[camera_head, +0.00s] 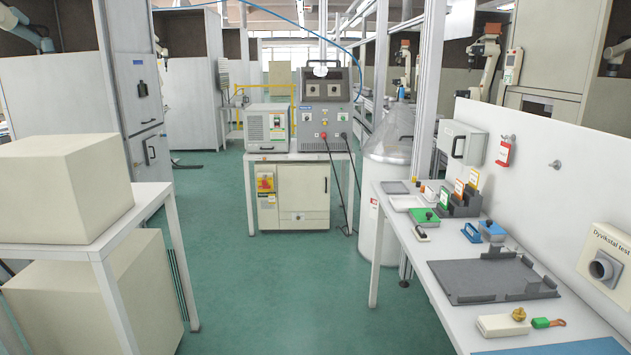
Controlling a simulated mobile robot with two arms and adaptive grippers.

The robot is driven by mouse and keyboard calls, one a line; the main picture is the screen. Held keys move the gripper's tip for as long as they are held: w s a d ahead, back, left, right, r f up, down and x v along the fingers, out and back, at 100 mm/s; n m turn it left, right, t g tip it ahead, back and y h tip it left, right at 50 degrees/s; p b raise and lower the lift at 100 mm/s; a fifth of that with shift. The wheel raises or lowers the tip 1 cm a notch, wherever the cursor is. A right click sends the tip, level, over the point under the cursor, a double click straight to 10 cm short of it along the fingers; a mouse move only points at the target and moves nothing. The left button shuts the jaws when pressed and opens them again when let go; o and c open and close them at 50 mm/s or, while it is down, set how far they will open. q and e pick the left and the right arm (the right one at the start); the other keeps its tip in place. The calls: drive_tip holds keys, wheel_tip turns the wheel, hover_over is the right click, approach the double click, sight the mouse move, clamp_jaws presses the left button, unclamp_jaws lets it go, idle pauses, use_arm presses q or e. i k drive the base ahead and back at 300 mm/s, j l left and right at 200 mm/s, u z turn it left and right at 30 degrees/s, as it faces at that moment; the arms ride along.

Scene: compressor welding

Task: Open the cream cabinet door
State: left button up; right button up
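The cream cabinet (268,208) stands on the floor under a white table in the middle of the head view. Its front door (303,192) looks shut, flush with the cabinet front. A small dark handle (326,185) is near the door's right edge. A red and yellow switch (265,184) is on the narrow panel left of the door. Neither of my grippers is in view.
Open green floor (270,285) lies in front of the cabinet. A white rack with large cream boxes (65,185) is at the left. A long workbench (395,225) with parts runs along the right. A pale cylinder (385,185) stands right of the cabinet, and dark cables (335,175) hang near its right side.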

sight(301, 187)
drive_tip(key=i+j, duration=0.2)
drive_tip(key=i, duration=0.45)
drive_tip(key=i+j, duration=0.15)
drive_tip(key=i, duration=0.5)
drive_tip(key=i+j, duration=0.2)
drive_tip(key=i, duration=2.45)
drive_tip(key=i+l+u, duration=0.1)
drive_tip(key=i, duration=0.55)
drive_tip(key=i+l, duration=0.1)
drive_tip(key=i, duration=0.5)
drive_tip(key=i+l+u, duration=0.15)
drive_tip(key=i, duration=0.45)
